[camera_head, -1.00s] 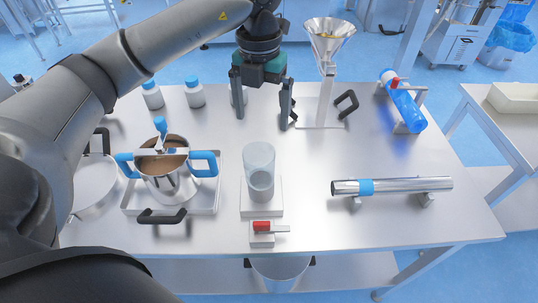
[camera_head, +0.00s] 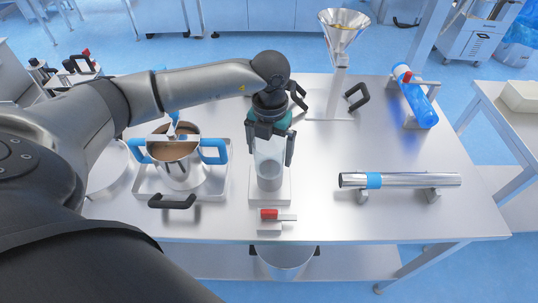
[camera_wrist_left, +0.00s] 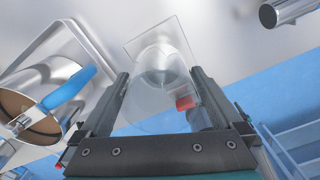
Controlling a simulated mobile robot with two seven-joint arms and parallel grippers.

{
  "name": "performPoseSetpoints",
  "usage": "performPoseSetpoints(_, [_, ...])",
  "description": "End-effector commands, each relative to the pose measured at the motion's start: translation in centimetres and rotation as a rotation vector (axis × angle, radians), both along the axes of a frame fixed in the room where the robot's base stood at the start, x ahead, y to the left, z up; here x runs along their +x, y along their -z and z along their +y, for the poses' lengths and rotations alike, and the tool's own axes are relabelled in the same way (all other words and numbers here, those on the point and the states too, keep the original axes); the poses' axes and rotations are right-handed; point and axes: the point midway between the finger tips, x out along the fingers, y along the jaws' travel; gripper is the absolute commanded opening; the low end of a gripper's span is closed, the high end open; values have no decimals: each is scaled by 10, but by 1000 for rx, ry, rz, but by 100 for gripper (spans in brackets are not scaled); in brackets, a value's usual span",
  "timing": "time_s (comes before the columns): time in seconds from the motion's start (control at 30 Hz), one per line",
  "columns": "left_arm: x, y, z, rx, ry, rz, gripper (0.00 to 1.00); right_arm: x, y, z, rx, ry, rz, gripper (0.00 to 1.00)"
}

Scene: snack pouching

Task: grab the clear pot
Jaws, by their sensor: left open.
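The clear pot (camera_head: 269,172) is a tall transparent cylinder standing upright on a pale square base near the front middle of the table. My left gripper (camera_head: 270,160) is open, with its fingers to either side of the pot's upper part in the head view. In the left wrist view, the clear pot (camera_wrist_left: 160,75) shows between the two fingers of the left gripper (camera_wrist_left: 160,85). I cannot tell whether either finger touches it. The gripper and wrist hide the pot's top in the head view. My right gripper is not in view.
A steel pot with blue handles (camera_head: 180,172) stands on a tray at left. A red-handled block (camera_head: 270,215) lies in front of the clear pot. A steel tube (camera_head: 400,180), a blue cylinder (camera_head: 420,105) and a funnel stand (camera_head: 342,35) are at right. Bare table lies between them.

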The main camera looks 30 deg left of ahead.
Motion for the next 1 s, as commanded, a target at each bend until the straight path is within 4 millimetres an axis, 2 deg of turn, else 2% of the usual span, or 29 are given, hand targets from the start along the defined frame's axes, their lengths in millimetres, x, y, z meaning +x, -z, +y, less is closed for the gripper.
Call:
performPoseSetpoints(0.1, [0, 10, 0, 0, 1, 1, 100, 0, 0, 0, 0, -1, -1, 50])
performPoseSetpoints(0.33, [0, 11, -1, -1, 1, -1, 100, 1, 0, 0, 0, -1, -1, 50])
performPoseSetpoints(0.9, [0, 11, 0, -1, 0, -1, 36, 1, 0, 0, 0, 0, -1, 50])
performPoseSetpoints(0.97, [0, 11, 0, -1, 0, -1, 29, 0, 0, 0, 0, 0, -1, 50])
performPoseSetpoints(1.0, [0, 10, 0, -1, 0, -2, 29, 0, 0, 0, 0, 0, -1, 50])
